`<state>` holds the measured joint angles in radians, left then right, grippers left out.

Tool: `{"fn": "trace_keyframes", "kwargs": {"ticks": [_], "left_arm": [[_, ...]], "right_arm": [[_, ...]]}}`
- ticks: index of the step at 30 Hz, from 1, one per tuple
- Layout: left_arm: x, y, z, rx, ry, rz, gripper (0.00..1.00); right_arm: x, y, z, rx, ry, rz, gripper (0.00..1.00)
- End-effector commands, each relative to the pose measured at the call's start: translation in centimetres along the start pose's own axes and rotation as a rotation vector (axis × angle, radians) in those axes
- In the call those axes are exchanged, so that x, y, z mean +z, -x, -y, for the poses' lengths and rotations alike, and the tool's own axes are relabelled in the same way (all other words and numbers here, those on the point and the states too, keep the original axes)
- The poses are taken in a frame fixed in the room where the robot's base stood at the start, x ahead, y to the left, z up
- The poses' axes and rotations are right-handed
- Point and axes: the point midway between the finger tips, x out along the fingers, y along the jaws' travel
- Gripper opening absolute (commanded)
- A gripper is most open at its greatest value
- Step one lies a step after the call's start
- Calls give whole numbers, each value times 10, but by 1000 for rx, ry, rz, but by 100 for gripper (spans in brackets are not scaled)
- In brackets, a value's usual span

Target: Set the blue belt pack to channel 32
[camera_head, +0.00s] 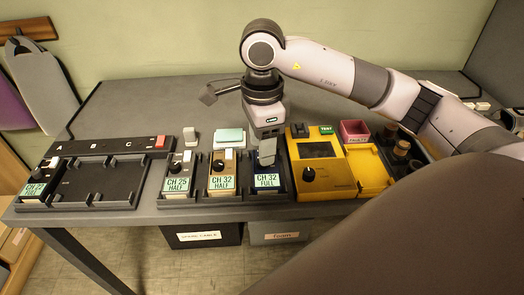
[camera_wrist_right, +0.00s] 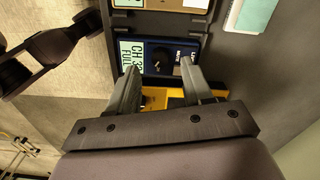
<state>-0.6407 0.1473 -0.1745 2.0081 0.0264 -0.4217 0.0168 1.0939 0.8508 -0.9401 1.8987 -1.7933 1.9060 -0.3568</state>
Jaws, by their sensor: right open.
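The blue belt pack (camera_head: 267,182) stands at the right end of a row of packs on the table, its label reading CH 32 FULL. In the right wrist view the blue pack (camera_wrist_right: 178,44) shows a dark round knob and a pale label partly hidden by a finger. My right gripper (camera_head: 267,152) is over the blue pack in the head view and hides its upper part. In the right wrist view its two fingers (camera_wrist_right: 160,75) are apart, one on each side of the knob, with nothing between them. I cannot tell if they touch the pack. My left gripper is not in view.
An orange pack (camera_head: 222,183) reads CH 32 HALF; another pack (camera_head: 177,185) reads CH 25 HALF. A yellow tester (camera_head: 318,175) stands close on the right, with a red box (camera_head: 354,131) behind. A black tray (camera_head: 110,185) with empty bays is left.

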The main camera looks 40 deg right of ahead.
Motion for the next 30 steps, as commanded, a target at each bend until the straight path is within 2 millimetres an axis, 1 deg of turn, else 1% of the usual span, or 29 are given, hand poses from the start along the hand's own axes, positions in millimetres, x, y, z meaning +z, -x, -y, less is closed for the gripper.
{"fn": "trace_keyframes", "kwargs": {"ticks": [1, 3, 6, 9, 30], "left_arm": [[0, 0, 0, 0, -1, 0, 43], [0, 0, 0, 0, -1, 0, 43], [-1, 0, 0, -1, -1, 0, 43], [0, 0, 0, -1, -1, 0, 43], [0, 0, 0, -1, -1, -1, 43]], "right_arm": [[1, 10, 1, -4, 0, 2, 50], [0, 21, 0, -4, 0, 2, 50], [0, 32, 0, -1, -1, 1, 50], [0, 38, 0, -1, -1, 1, 50], [0, 40, 0, 1, -1, 0, 50]]}}
